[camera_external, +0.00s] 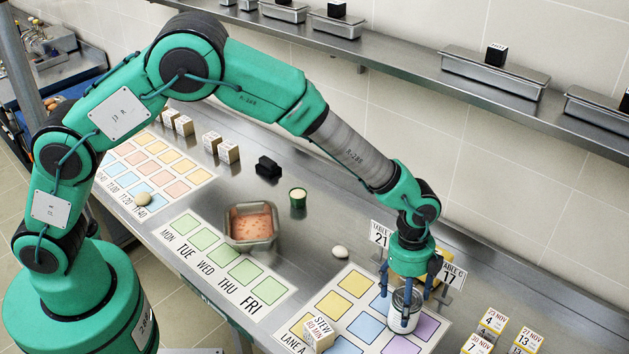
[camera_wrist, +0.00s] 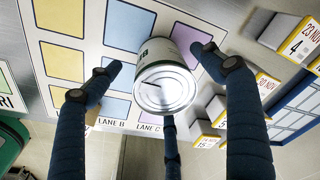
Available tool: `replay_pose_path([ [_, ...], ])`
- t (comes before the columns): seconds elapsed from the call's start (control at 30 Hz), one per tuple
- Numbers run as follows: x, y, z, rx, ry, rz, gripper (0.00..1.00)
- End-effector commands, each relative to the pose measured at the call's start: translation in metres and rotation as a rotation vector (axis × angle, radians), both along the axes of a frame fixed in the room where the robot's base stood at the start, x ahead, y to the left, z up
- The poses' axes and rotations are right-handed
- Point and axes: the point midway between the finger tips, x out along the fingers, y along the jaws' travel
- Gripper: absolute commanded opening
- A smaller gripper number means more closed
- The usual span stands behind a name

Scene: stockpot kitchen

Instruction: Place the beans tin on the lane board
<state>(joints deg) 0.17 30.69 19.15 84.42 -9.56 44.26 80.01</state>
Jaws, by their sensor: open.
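The beans tin (camera_external: 403,312), a silvery can with a pale label, is upright over the lane board (camera_external: 321,285). It is near the blue and purple squares; I cannot tell whether its base touches the board. In the wrist view the tin (camera_wrist: 165,88) shows its bare metal lid and part of its label, over the purple lane C column of the lane board (camera_wrist: 95,45). My gripper (camera_external: 410,297) is pointed down around the tin with its dark blue fingers spread. In the wrist view the gripper's fingers (camera_wrist: 160,75) stand on several sides of the tin, open.
A stew box (camera_external: 318,334) stands on the board's near left. Table signs 21 (camera_external: 380,235) and 17 (camera_external: 452,274) stand close behind my gripper. Dated boxes (camera_external: 491,324) stand at right. A tray (camera_external: 250,225), a green cup (camera_external: 298,198) and a pale stone-like item (camera_external: 340,252) are leftward.

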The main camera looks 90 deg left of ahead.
Motion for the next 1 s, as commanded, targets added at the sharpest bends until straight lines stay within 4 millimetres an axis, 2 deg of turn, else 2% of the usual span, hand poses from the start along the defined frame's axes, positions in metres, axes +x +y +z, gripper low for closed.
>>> replay_pose_path([
  [0.1,0.0,0.003,0.023,0.0,-0.003,0.0,0.8],
  [0.4,-0.002,0.008,0.064,0.001,-0.002,0.001,0.8],
  [0.63,-0.003,0.009,0.076,0.0,0.0,0.0,0.8],
  [1.0,-0.002,0.009,0.076,0.0,0.0,0.0,0.8],
])
